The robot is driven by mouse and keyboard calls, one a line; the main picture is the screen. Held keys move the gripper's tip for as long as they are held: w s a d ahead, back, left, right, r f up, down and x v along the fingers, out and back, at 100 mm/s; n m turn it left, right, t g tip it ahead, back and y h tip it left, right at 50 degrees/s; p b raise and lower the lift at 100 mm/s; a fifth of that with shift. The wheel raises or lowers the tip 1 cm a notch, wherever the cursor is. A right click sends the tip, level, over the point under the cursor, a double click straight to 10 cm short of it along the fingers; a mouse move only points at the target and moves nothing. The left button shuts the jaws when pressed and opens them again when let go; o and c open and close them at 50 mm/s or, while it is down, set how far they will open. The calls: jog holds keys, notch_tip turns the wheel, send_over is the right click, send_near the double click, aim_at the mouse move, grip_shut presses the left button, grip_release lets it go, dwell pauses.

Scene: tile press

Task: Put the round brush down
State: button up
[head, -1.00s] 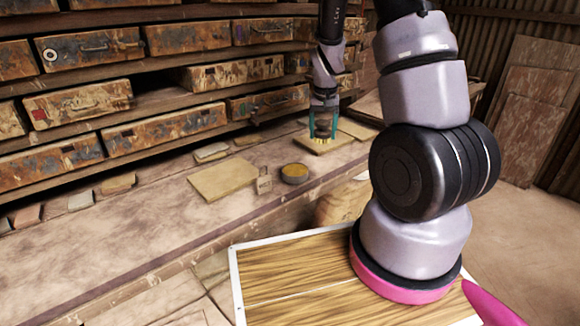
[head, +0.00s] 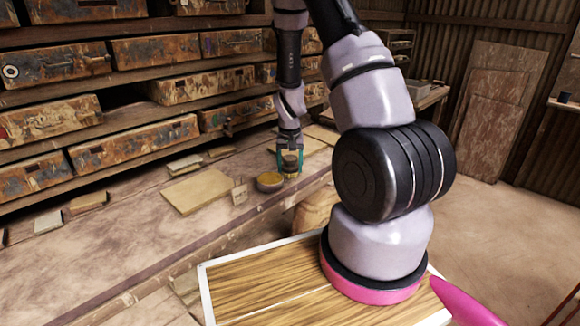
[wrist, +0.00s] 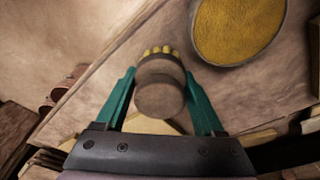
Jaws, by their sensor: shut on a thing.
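The round brush (head: 290,164) is a short brown cylinder with yellow bristles at its lower end. In the wrist view the brush (wrist: 160,90) sits between the teal fingers of my gripper (wrist: 163,95), which is shut on it. In the head view my gripper (head: 290,160) holds it over the bench (head: 140,205), just right of a round bowl (head: 270,182). I cannot tell whether the bristles touch the bench. The bowl, filled with something yellow, shows at the top right of the wrist view (wrist: 240,28).
A flat tan board (head: 197,191) and a small upright card (head: 239,192) lie left of the bowl. Another board (head: 322,134) lies behind my gripper. Drawers (head: 135,150) line the back.

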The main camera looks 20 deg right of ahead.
aim_at(290, 160)
jog(key=shift+f, duration=0.15)
jog(key=o, duration=1.2)
jog(key=r, duration=0.4)
jog(key=s+r, duration=0.1)
jog(key=r, duration=0.7)
jog(key=shift+s+a+r, duration=0.2)
jog(key=shift+s+a, duration=0.15)
jog(key=shift+a, duration=0.05)
jog(key=s+a+r+t+y, duration=0.1)
jog(key=s+a+r+t, duration=0.1)
jog(key=s+r, duration=0.5)
jog(key=s+a+r+t+y, duration=0.1)
jog(key=s+a+r, duration=0.2)
jog(key=s+r, duration=0.4)
jog(key=s+a+r+t, duration=0.2)
jog(key=s+r, duration=0.5)
jog(key=r, duration=0.6)
jog(key=shift+s+a+r+t+y, duration=0.25)
jog(key=shift+a+r+t+y, duration=0.05)
jog(key=shift+a+r+y, duration=0.1)
